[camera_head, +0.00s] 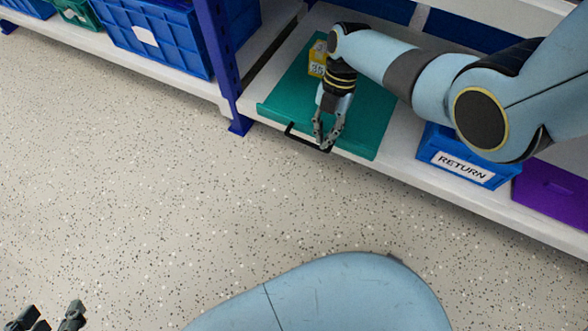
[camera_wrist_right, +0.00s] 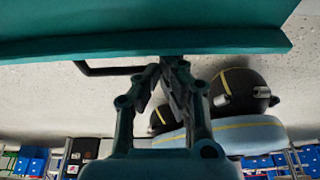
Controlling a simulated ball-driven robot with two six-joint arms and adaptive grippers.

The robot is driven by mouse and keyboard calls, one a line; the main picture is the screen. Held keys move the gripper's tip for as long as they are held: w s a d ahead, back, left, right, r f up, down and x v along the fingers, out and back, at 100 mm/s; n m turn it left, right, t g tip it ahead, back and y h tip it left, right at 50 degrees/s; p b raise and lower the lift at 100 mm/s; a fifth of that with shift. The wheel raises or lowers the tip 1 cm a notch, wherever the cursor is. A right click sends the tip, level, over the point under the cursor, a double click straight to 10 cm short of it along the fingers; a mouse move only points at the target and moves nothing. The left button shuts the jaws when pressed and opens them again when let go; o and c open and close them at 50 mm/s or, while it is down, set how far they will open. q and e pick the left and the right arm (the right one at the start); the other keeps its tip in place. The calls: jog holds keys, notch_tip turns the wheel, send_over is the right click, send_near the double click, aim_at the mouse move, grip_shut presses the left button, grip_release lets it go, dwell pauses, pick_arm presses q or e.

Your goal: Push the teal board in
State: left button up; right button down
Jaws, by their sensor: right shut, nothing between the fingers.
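The teal board (camera_head: 368,135) lies flat on the white shelf. Its front edge, with a black bar handle (camera_head: 298,138), sits by the shelf's front edge. In the right wrist view the board (camera_wrist_right: 150,42) spans the top, with the handle (camera_wrist_right: 105,70) left of the fingertips. My right gripper (camera_head: 326,147) is shut and empty, at the right end of the handle, and its tips (camera_wrist_right: 173,66) are close to the board's front edge. I cannot tell whether they touch. My left gripper (camera_head: 50,318) is open and empty, low at the left, over the floor.
A yellow box (camera_head: 317,60) marked with a number stands on the board, partly behind my right arm. A blue RETURN bin (camera_head: 463,172) and a purple box (camera_head: 553,192) are to the right. A blue post (camera_head: 220,60) and a blue crate (camera_head: 160,40) are left. The floor in front is clear.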

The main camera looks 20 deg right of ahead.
jog(key=shift+w+d, duration=0.65)
jog(key=shift+d, duration=0.25)
pick_arm(q)
jog(key=shift+d+f+t, duration=0.2)
jog(key=shift+t, duration=0.1)
pick_arm(e)
jog(key=shift+w+d, duration=0.15)
jog(key=shift+w+d+r, duration=0.1)
